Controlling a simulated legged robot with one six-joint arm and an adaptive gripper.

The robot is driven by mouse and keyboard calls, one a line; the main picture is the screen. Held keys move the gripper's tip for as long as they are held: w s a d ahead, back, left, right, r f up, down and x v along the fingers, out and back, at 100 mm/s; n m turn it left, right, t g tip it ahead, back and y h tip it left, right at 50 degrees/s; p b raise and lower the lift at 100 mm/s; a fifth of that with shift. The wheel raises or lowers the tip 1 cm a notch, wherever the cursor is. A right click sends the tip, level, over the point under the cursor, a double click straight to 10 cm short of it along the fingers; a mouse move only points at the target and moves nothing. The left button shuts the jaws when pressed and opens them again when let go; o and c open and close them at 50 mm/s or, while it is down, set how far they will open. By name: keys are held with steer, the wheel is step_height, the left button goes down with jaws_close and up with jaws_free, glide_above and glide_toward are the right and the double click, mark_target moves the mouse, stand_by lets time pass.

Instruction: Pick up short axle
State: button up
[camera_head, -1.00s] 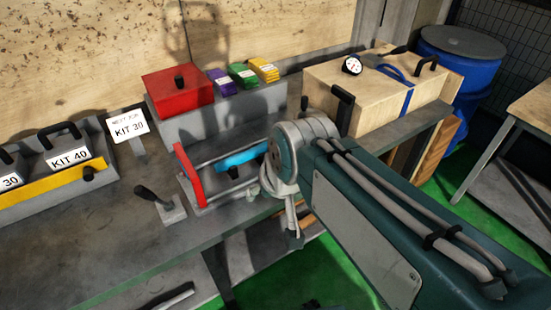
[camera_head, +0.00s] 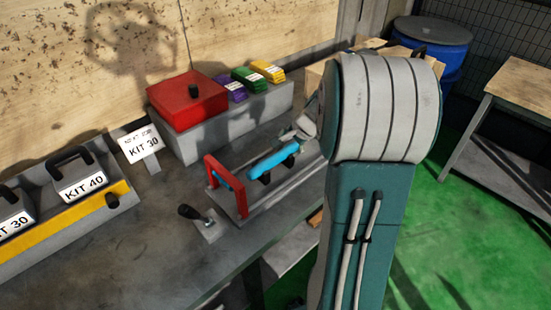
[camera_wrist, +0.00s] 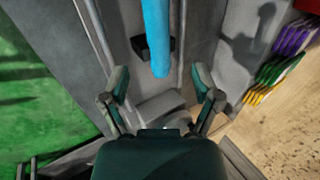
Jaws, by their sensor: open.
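A bright blue rod, which looks like the short axle (camera_head: 273,160), lies on dark supports in a grey fixture on the bench. A red upright frame stands at the fixture's left end. In the wrist view the rod (camera_wrist: 156,30) comes down from the top edge, and its near end shows over a black support. My gripper (camera_wrist: 161,76) is open, with one finger on each side of the rod's near end. I cannot tell how high the fingers are above it. In the head view my arm hides most of the gripper and the fixture's right end.
A red box (camera_head: 187,100) and purple, green and yellow blocks (camera_head: 249,78) sit on a grey stand behind the fixture. A lever (camera_head: 199,217) stands in front left. A KIT 40 case (camera_head: 80,180) is at left. Green floor (camera_head: 470,220) is open at right.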

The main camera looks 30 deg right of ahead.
mark_target(277, 157)
steer(key=w+a+f, duration=0.1)
steer(key=f, duration=0.1)
steer(key=w+a+f, duration=0.1)
steer(key=a, duration=0.1)
steer(key=shift+w+f, duration=0.15)
steer(key=shift+f, duration=0.2)
steer(key=shift+w+f, duration=0.1)
steer(key=shift+f, duration=0.25)
steer(key=f, duration=0.1)
steer(key=w+d+f, duration=0.1)
steer(key=f, duration=0.1)
steer(key=shift+w+d+f, duration=0.25)
steer(key=shift+d+f, duration=0.1)
steer(key=shift+w+f, duration=0.2)
steer(key=shift+f, duration=0.15)
steer(key=shift+a+r, duration=0.1)
steer(key=shift+a, duration=0.3)
steer(key=shift+c, duration=0.3)
steer(key=shift+a, duration=0.1)
steer(key=c, duration=1)
steer(key=shift+d, duration=0.4)
jaws_close()
